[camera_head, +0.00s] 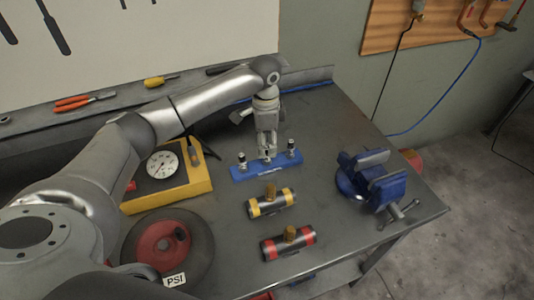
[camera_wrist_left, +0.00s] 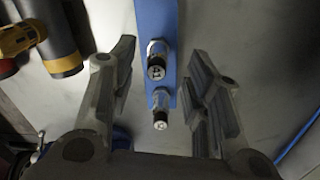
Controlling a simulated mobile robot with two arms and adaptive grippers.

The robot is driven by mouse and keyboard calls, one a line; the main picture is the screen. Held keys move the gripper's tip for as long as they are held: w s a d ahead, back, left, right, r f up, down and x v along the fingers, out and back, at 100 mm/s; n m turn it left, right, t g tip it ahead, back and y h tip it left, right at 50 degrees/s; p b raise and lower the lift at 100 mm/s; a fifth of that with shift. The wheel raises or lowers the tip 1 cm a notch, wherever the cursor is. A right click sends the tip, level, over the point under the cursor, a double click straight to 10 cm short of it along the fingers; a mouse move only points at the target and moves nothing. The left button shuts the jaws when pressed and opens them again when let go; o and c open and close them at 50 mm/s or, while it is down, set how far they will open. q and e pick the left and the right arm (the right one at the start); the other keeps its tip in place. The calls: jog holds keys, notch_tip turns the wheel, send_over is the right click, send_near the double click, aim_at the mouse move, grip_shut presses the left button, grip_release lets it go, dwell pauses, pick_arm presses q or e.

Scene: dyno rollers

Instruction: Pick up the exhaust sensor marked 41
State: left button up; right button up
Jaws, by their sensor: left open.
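A blue rack (camera_head: 266,170) lies on the grey bench in the head view and holds small upright sensors. One sensor (camera_head: 242,161) stands at its left end and another sensor (camera_head: 291,149) near its right end. Its middle is partly hidden by my left gripper (camera_head: 267,150), which points down over the rack. In the left wrist view my left gripper (camera_wrist_left: 160,62) is open and empty. Between its fingers show a silver-and-black sensor (camera_wrist_left: 156,66) and a second sensor (camera_wrist_left: 160,108), along the blue rack (camera_wrist_left: 157,18). I cannot read a 41 on any sensor. My right gripper is not in view.
A yellow gauge box (camera_head: 168,190) stands left of the rack. A yellow-banded cylinder (camera_head: 271,203) and a red-banded cylinder (camera_head: 288,244) lie in front of it. A blue vise (camera_head: 385,185) is at the right edge. A red-centred disc (camera_head: 165,250) lies front left.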

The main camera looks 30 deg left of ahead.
aim_at(267, 157)
pick_arm(q)
jog(key=shift+d+f+p, duration=0.1)
jog(key=shift+f+p, duration=0.2)
jog(key=shift+f, duration=1.3)
grip_shut()
jog(key=shift+r, duration=0.1)
